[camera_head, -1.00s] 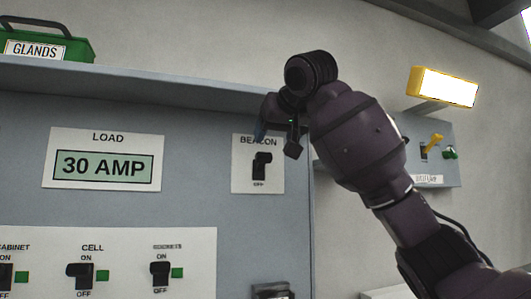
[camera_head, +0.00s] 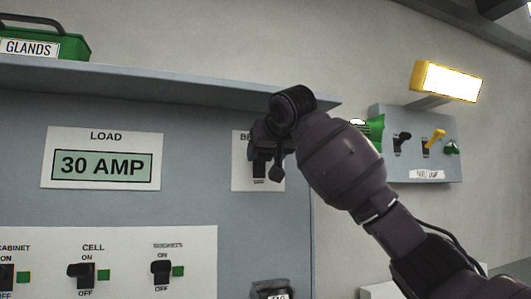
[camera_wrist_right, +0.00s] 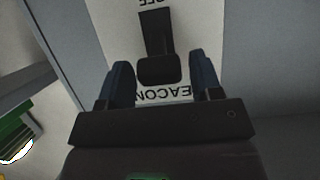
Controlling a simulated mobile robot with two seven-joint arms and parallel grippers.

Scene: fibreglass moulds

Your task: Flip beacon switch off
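The beacon switch (camera_wrist_right: 158,68) is a black toggle on a white plate marked BEACON (camera_head: 240,178), with OFF printed below it. The wrist view shows the plate upside down, and the wide end of the toggle is on the BEACON side, away from OFF. My right gripper (camera_head: 267,168) is in front of the switch and hides part of it and its label in the head view. In the wrist view its two dark blue fingers (camera_wrist_right: 162,84) are open, one on each side of the toggle, with gaps visible. I cannot tell its distance from the plate. My left gripper is not in view.
A LOAD display (camera_head: 103,168) reads 30 AMP. Below it is a panel with CABINET, CELL (camera_head: 80,271) and another switch. A shelf (camera_head: 160,80) juts out above, with a green GLANDS box (camera_head: 45,42). A yellow lamp and switch box (camera_head: 418,150) are at right.

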